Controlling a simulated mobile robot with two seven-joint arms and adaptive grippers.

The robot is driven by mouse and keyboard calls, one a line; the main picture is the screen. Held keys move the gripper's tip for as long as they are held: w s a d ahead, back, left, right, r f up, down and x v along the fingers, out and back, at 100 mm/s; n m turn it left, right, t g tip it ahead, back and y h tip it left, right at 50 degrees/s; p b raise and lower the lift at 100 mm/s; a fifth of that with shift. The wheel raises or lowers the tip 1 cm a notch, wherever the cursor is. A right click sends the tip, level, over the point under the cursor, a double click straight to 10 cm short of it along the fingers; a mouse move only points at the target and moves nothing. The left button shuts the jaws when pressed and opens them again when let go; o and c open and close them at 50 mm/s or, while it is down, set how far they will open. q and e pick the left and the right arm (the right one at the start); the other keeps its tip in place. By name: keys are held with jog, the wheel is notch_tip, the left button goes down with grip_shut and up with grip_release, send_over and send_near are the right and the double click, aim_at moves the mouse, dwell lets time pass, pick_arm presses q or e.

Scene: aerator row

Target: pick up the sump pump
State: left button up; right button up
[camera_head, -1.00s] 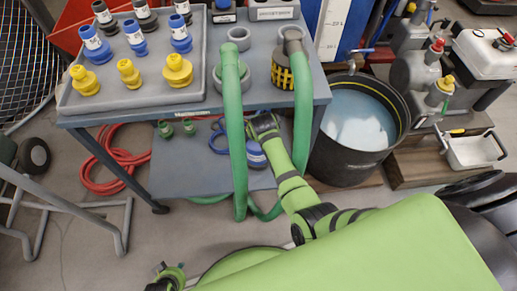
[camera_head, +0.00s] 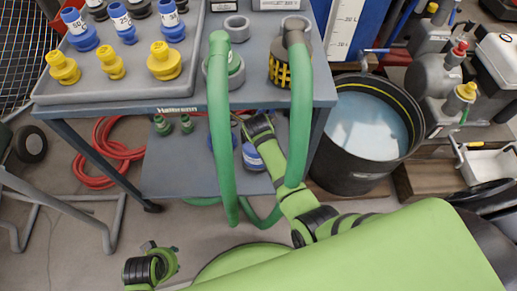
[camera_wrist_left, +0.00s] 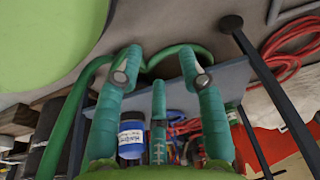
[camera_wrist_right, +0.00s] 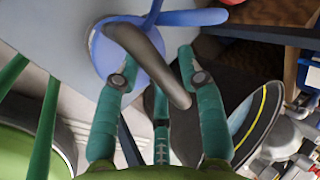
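The sump pump looks to be the blue body with a white label (camera_head: 253,157) on the lower shelf, partly hidden by my right arm. Its blue round top (camera_wrist_right: 112,58) and grey arched handle (camera_wrist_right: 148,50) show in the right wrist view. My right gripper (camera_wrist_right: 157,68) has its fingers apart, with the handle between them; contact cannot be told. The blue labelled body also shows in the left wrist view (camera_wrist_left: 131,140). My left gripper (camera_head: 170,258) is low at the bottom left over the floor. Its fingers are apart and empty in the left wrist view (camera_wrist_left: 160,68).
Green hoses (camera_head: 219,130) hang over the front edge of the grey table (camera_head: 200,104) close to my right arm. A black bucket of water (camera_head: 365,125) stands right of the shelf. Red hose (camera_head: 105,155) lies at left. Floor in front at left is clear.

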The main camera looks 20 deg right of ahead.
grip_shut()
jog(key=shift+w+r, duration=0.2)
jog(key=shift+w, duration=0.05)
jog(key=shift+r, duration=0.15)
